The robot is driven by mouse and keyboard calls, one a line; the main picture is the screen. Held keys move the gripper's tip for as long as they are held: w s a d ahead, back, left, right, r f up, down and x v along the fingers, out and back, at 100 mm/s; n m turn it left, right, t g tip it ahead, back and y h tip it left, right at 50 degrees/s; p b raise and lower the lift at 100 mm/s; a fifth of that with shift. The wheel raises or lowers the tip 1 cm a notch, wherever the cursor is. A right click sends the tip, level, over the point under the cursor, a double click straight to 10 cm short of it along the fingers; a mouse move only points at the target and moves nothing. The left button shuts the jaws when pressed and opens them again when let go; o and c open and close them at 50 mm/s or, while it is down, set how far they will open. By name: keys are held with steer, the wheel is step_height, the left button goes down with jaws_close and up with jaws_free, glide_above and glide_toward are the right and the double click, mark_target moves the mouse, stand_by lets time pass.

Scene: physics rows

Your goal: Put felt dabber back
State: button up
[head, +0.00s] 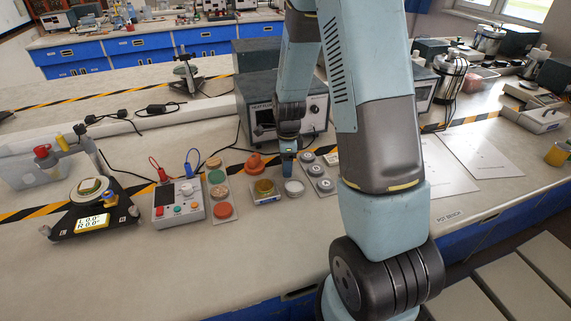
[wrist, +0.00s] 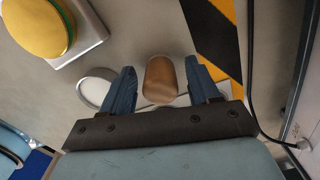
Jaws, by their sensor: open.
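My gripper (head: 289,165) is low over the bench, near the small dishes in front of the grey instrument. In the wrist view its two blue fingers (wrist: 163,80) are apart. A tan-brown rounded cylinder (wrist: 160,72), which looks like the felt dabber, stands between them with a visible gap on each side. Its lower end is partly hidden by the gripper body. In the head view I cannot make the dabber out behind my gripper. A white round dish (head: 294,187) is just in front of the gripper; it also shows left of the fingers in the wrist view (wrist: 93,88).
A yellow-topped dish (head: 264,186) sits on a small scale at left. An orange piece (head: 254,162), a strip of grey discs (head: 318,172), a strip of coloured discs (head: 218,190) and a control box (head: 178,204) are close. The instrument (head: 262,115) stands behind. The front bench is clear.

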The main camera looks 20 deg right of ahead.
steer(key=shift+r, duration=0.1)
step_height(320, 180, up, 11)
steer(key=shift+d+f, duration=0.1)
steer(key=s+r+n+t, duration=0.2)
steer(key=s+r+n, duration=0.3)
steer(key=r, duration=0.3)
steer(key=s+r+n+t, duration=0.1)
steer(key=s+r+n, duration=0.5)
steer(key=r, duration=0.2)
steer(key=s+r+n+t, duration=0.2)
steer(key=s+r+n, duration=0.4)
steer(key=s+n, duration=0.4)
steer(key=shift+s+a+r+t, duration=0.2)
steer(key=shift+s+t, duration=0.1)
steer(key=shift+s, duration=1.15)
